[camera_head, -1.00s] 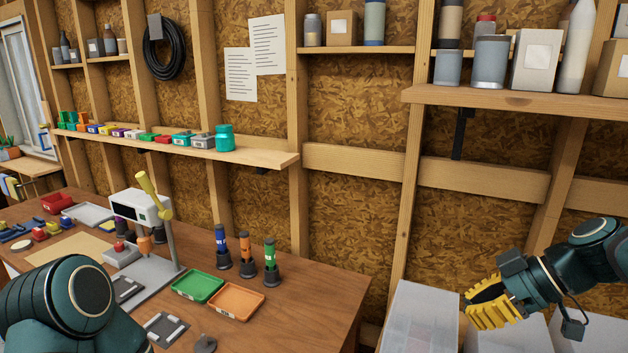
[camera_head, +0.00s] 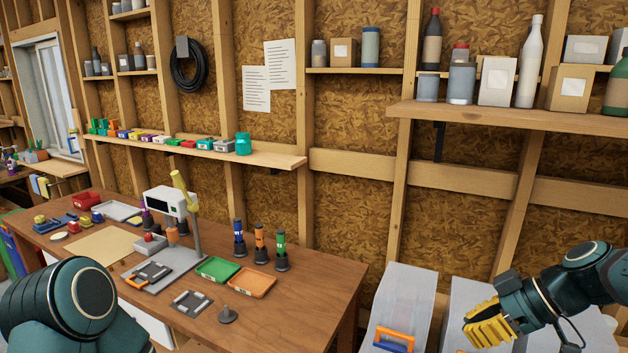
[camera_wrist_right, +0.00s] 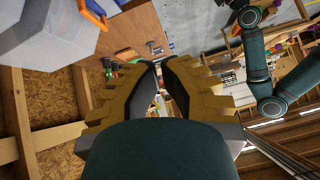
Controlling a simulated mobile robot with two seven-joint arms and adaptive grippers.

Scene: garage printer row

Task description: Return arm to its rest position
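My right gripper (camera_head: 488,325), with yellow toothed fingers, hangs at the lower right of the head view, in front of the pale bins. In the right wrist view its fingers (camera_wrist_right: 161,75) lean toward each other with a narrow gap between the tips. Nothing is held there. My right arm (camera_head: 570,280) comes in from the right edge. A link of my left arm (camera_head: 75,305) fills the lower left of the head view. The left gripper is out of view.
A pale bin (camera_head: 408,290) holds an orange and blue item (camera_head: 394,340). More bins stand to its right. The wooden workbench (camera_head: 320,290) carries a green tray (camera_head: 217,269), an orange tray (camera_head: 252,283) and several bottles. A loaded shelf (camera_head: 500,115) is above my right arm.

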